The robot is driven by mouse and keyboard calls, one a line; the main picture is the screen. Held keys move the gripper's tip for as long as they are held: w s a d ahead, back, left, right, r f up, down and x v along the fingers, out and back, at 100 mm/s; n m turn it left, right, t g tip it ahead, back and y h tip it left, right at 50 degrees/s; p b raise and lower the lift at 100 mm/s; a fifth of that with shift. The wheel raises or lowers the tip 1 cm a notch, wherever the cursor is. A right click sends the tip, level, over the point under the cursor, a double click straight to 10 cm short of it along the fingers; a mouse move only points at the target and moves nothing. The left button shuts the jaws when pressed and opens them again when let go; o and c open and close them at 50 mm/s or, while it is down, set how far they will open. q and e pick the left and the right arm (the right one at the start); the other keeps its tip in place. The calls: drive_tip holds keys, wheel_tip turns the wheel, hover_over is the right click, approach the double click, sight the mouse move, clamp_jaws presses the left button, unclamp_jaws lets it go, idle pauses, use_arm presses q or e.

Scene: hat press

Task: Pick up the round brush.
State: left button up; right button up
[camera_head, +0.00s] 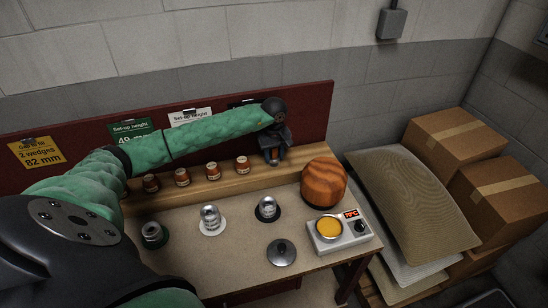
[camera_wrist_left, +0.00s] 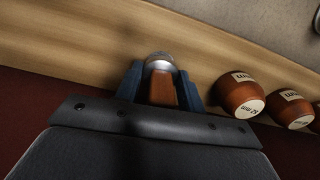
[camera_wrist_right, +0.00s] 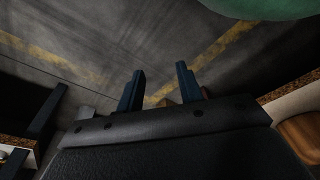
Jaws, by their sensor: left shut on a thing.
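My left gripper (camera_head: 275,158) reaches over the back of the bench to the wooden shelf, at the right end of a row of orange-brown pots. In the left wrist view its blue fingers (camera_wrist_left: 161,88) are shut on the round brush (camera_wrist_left: 161,90), a piece with a red-brown wooden body and a silver band. The brush's far end is hidden. I cannot tell whether it still touches the shelf. My right gripper (camera_wrist_right: 160,88) shows only in its own wrist view, open and empty, with the floor beyond its fingers.
Brown pots (camera_head: 212,169) stand on the shelf left of my left gripper. On the bench are metal pieces on round bases (camera_head: 210,218), a grey lidded disc (camera_head: 281,252), a wooden dome (camera_head: 324,182) and a hot plate (camera_head: 328,229). Boxes and sacks (camera_head: 412,200) lie at right.

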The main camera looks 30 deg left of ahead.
use_arm(q)
drive_tip(key=shift+r, duration=0.15)
use_arm(e)
drive_tip(key=shift+f, duration=0.15)
